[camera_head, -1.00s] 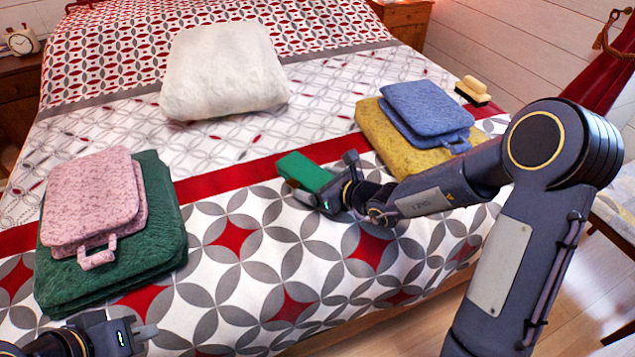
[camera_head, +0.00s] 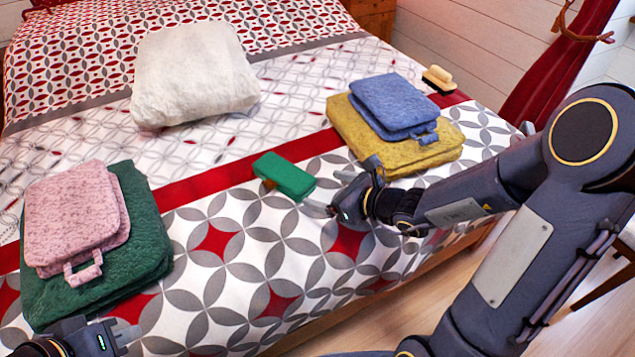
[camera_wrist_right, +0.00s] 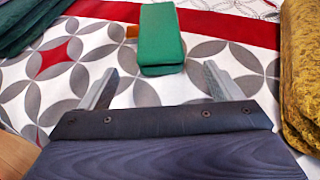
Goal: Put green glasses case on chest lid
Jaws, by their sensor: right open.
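The green glasses case (camera_head: 286,176) lies on the patterned bed, on and beside the red stripe. In the right wrist view the case (camera_wrist_right: 161,36) lies just beyond the fingertips, apart from them. My right gripper (camera_head: 337,193) is open and empty, to the right of the case and low over the bed; its two fingers also show in the right wrist view (camera_wrist_right: 158,82). My left gripper (camera_head: 126,331) is at the bottom left, in front of the dark green towel; its jaw state is unclear. No chest lid can be made out in these views.
A dark green towel (camera_head: 150,240) with a pink one (camera_head: 75,215) lies at left. A yellow towel (camera_head: 360,135) with a blue one (camera_head: 395,102) lies just beyond my right gripper.

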